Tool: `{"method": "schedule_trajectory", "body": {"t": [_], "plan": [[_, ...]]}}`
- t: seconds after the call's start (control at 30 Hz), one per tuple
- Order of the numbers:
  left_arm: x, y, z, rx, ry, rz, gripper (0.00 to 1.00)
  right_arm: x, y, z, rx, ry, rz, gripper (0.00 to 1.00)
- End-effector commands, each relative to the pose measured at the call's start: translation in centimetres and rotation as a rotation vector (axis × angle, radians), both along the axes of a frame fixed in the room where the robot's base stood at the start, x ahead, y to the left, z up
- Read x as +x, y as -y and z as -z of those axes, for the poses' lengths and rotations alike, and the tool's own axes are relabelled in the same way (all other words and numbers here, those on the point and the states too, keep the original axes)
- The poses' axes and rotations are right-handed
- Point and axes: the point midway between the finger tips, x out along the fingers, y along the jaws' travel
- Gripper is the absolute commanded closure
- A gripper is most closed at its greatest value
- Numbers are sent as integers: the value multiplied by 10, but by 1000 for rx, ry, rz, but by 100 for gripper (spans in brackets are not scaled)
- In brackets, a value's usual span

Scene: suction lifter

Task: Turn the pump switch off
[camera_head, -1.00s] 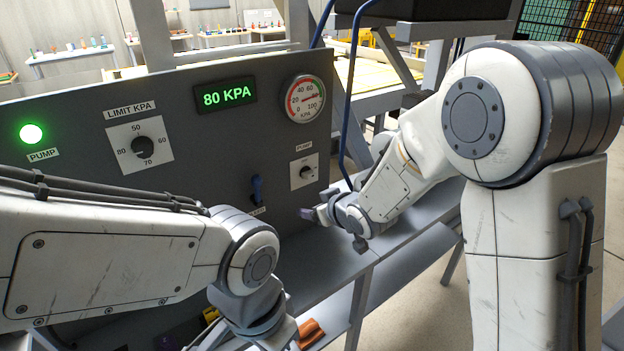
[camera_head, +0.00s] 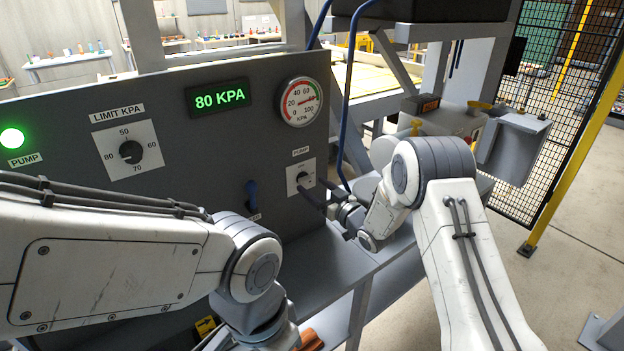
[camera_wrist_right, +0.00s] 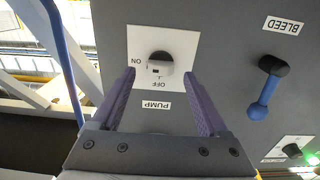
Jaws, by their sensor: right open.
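The pump switch (camera_head: 301,180) is a dark round knob on a white plate marked ON and OFF, on the grey panel. It also shows in the right wrist view (camera_wrist_right: 160,64), upside down; I cannot tell its setting surely. My right gripper (camera_head: 314,190) is open in front of the switch. In the wrist view its purple fingers (camera_wrist_right: 160,73) stand on either side of the knob, with visible gaps and no clear contact. My left arm crosses the lower left; its jaws are out of sight below.
The green pump lamp (camera_head: 12,138) is lit and the display (camera_head: 219,97) reads 80 KPA. The blue bleed lever (camera_wrist_right: 264,92) is beside the switch. The limit dial (camera_head: 130,152) and gauge (camera_head: 299,102) are on the same panel. A blue hose (camera_head: 350,95) hangs near my right arm.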

Motion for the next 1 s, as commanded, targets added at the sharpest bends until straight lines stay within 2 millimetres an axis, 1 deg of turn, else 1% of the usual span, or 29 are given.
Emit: {"method": "schedule_trajectory", "body": {"t": [0.03, 0.2, 0.33, 0.57, 0.6, 0.67, 0.7, 0.8, 0.83, 0.9, 1.0], "plan": [[0, 0, -5, 0, 0, 0, 100, 6, -7, -2, 0, 0, -2, 22], [0, 0, -8, 0, 0, 0, 100, 21, -16, -1, 1, -1, 0, 22], [0, 0, -9, 0, 0, 0, 100, 26, -19, 0, 0, -1, 0, 22], [0, 0, -9, 0, 0, 0, 100, 26, -18, 0, 0, -1, 2, 22], [0, 0, -9, 0, 0, 0, 100, 26, -18, 0, 0, -1, 3, 26], [0, 0, -9, 0, 0, 0, 100, 26, -17, 0, 0, -1, 3, 49], [0, 0, -9, 0, 0, 0, 100, 26, -17, 0, 0, -1, 3, 65], [0, 0, -9, 0, 0, 0, 100, 26, -17, 0, 0, -1, 4, 100], [0, 1, -9, -1, -1, 0, 100, 27, -3, 0, 0, -1, 10, 100], [0, 0, -8, 0, 0, 0, 100, 27, -10, 0, -1, -1, 7, 100], [0, 0, -6, 0, 0, 0, 100, 27, -12, 1, -7, 4, 9, 100]]}}
